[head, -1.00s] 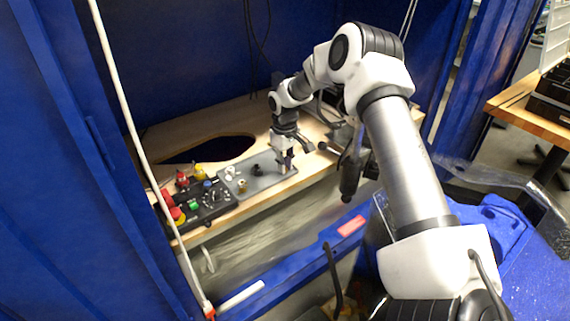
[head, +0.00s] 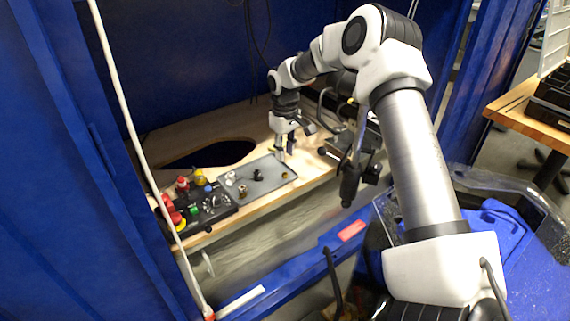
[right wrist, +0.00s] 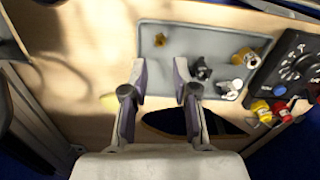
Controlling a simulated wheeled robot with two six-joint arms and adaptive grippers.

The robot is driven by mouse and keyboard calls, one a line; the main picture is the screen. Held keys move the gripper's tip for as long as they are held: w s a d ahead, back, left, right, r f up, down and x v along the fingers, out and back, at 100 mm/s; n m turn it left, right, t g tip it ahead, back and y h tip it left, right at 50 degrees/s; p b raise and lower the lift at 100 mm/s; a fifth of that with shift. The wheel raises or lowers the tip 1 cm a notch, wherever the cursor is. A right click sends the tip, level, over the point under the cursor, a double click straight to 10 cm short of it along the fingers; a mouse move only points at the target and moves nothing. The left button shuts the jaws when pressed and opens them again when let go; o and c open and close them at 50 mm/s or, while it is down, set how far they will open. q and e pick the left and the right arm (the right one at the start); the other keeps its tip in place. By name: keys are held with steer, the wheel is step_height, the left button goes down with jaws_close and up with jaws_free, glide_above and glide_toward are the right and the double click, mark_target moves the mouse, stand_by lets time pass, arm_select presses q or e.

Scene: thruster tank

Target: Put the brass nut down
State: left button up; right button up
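The brass nut (head: 284,175) lies on the grey tray (head: 268,187) near its right end. In the right wrist view the brass nut (right wrist: 159,40) rests flat on the tray (right wrist: 205,34), clear of the fingers. My right gripper (head: 286,154) is above and just behind the tray's right end. In the right wrist view my right gripper (right wrist: 160,74) has its two fingers spread, with nothing between them. My left gripper is in no view.
The tray also holds a black part (right wrist: 201,69), a larger brass piece (right wrist: 243,57) and pale small parts (right wrist: 230,88). A black control box (head: 205,206) with coloured knobs stands left of the tray. A dark opening (right wrist: 180,123) is in the wooden bench (head: 185,139).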

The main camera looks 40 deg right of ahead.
step_height(320, 180, up, 5)
steer(key=shift+r, duration=0.1)
stand_by(0.5)
